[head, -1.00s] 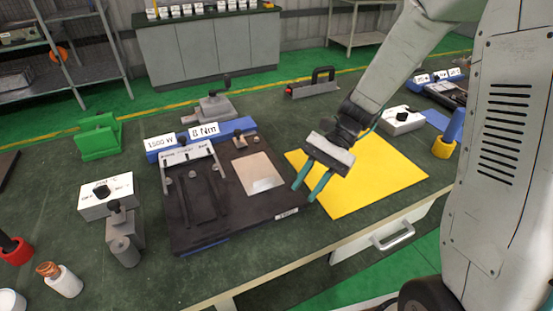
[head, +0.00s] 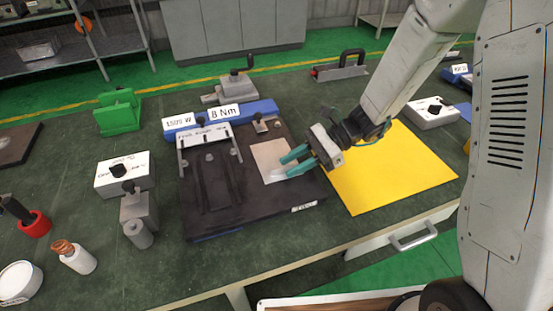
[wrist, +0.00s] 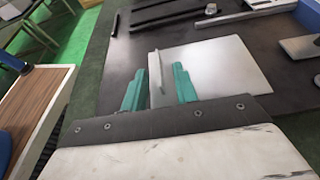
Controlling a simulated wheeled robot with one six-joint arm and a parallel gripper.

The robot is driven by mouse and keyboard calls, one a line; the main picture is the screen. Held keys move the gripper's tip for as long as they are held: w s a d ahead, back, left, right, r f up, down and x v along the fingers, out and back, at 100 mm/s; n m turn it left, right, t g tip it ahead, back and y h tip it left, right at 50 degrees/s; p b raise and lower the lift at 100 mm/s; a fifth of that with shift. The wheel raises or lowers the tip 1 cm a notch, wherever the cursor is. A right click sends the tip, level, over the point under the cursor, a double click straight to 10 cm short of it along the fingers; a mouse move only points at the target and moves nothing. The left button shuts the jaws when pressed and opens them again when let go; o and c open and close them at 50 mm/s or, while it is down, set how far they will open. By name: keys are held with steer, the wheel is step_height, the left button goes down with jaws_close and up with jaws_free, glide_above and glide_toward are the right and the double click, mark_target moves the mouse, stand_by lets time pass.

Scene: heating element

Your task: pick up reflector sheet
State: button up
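The reflector sheet (head: 268,157) is a thin, shiny pale square lying flat on the dark fixture plate (head: 310,190), on its right half. In the wrist view the sheet (wrist: 220,66) has a thin upright lip along its near edge. My gripper (head: 287,166), with teal fingers, points left at the sheet's right edge and covers part of it. In the wrist view my gripper (wrist: 157,74) is open, with one finger on each side of the lip. A gap shows on the lip's right side; contact on its left is hard to tell.
A yellow mat (head: 400,175) lies right of the plate. A clamp bar (head: 207,139) and a small post (head: 260,122) stand on the plate. Blue labelled blocks (head: 222,115) sit behind it. A grey clamp and white box (head: 123,172) stand left.

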steer(key=shift+a+f, duration=0.1)
steer(key=shift+a, duration=0.1)
steer(key=shift+s, duration=0.1)
jaws_close()
